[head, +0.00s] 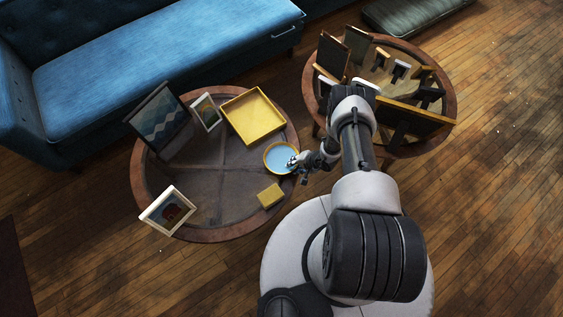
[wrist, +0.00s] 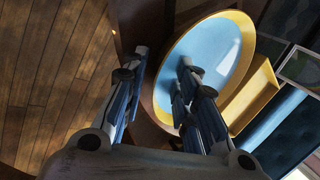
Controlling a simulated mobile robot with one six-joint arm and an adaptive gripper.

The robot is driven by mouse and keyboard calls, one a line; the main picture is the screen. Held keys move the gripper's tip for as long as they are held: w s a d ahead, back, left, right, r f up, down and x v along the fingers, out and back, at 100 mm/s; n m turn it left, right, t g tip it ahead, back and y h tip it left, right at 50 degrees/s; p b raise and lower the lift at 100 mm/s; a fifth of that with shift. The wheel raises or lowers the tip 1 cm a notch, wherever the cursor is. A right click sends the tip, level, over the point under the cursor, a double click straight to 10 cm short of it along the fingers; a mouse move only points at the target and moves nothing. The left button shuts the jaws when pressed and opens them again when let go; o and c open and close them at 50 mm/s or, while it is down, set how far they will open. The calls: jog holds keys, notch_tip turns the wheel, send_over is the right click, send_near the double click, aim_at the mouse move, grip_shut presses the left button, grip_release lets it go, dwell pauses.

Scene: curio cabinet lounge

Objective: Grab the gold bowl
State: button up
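The gold bowl (head: 269,168) has a gold rim and a light blue inside. It stands near the right edge of the left round table (head: 221,235). My gripper (head: 293,163) is at the bowl's right side. In the wrist view the bowl (wrist: 217,48) shows beyond my fingers. My gripper (wrist: 162,60) is open there, with its fingers apart on either side of the near rim. One finger appears over the blue inside, the other outside the rim. Whether either finger touches the bowl cannot be told.
On the same table are a yellow tray (head: 253,116) behind the bowl, a small yellow box (head: 270,195) in front, and picture frames (head: 167,210) (head: 160,118). A second round table (head: 447,83) holds several frames. A blue sofa (head: 160,60) stands behind.

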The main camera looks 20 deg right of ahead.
jog(key=shift+r, duration=0.1)
grip_shut()
dwell(0.7)
